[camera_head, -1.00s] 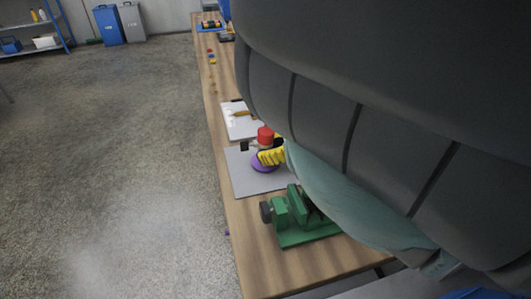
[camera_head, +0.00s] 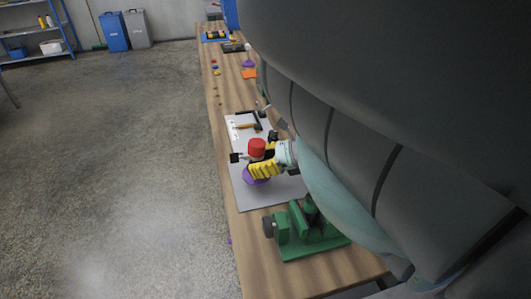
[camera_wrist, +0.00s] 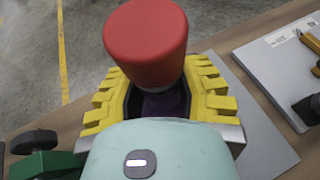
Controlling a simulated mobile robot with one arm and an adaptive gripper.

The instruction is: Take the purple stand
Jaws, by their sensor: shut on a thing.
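The purple stand (camera_head: 255,176) shows at the left part of the grey mat, with a red cylindrical piece (camera_head: 256,149) above it. My gripper (camera_head: 265,170), with yellow ridged fingers, is shut around the stand's upper part, just below the red piece. In the wrist view the red piece (camera_wrist: 147,42) rises between the yellow fingers, and the purple stem (camera_wrist: 166,103) shows between them. The fingers hide part of the stand. I cannot tell whether its base touches the mat.
The grey mat (camera_head: 262,203) lies on a long wooden table. A green vise (camera_head: 305,235) stands close in front. A white board (camera_head: 240,125) with a hammer (camera_head: 250,126) lies behind. Another purple item (camera_head: 249,64) stands farther back. Open floor is at left.

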